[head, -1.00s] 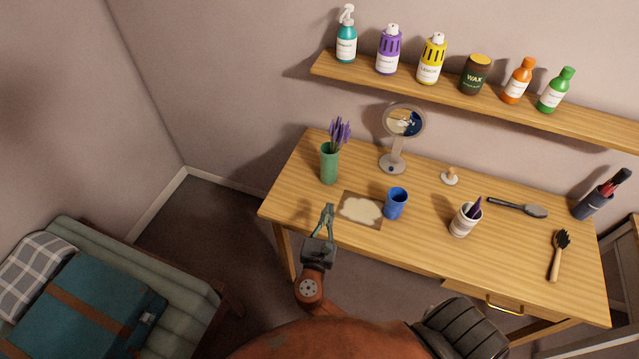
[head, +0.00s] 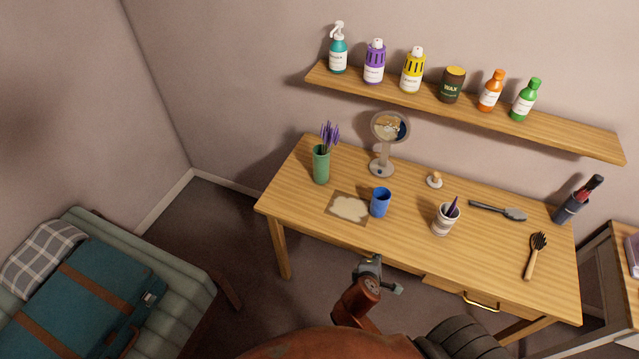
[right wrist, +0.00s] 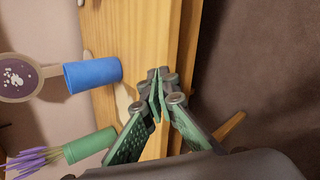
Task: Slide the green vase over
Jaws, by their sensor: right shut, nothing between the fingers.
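The green vase (head: 321,165) stands upright at the left end of the wooden table, with purple lavender stems in it. It also shows on its side in the right wrist view (right wrist: 90,147), partly behind a finger. A tan mat with a pale patch (head: 349,208) lies in front of the vase, to its right. My right gripper (head: 372,266) is near the table's front edge, well away from the vase. Its fingertips (right wrist: 162,84) meet with nothing between them. My left gripper is not in view.
A blue cup (head: 381,202) stands at the mat's right edge. A round mirror (head: 389,128) stands behind it. A white cup (head: 445,219), brushes and a dark holder (head: 571,206) are farther right. A shelf of bottles (head: 460,109) hangs above. The table's front left is clear.

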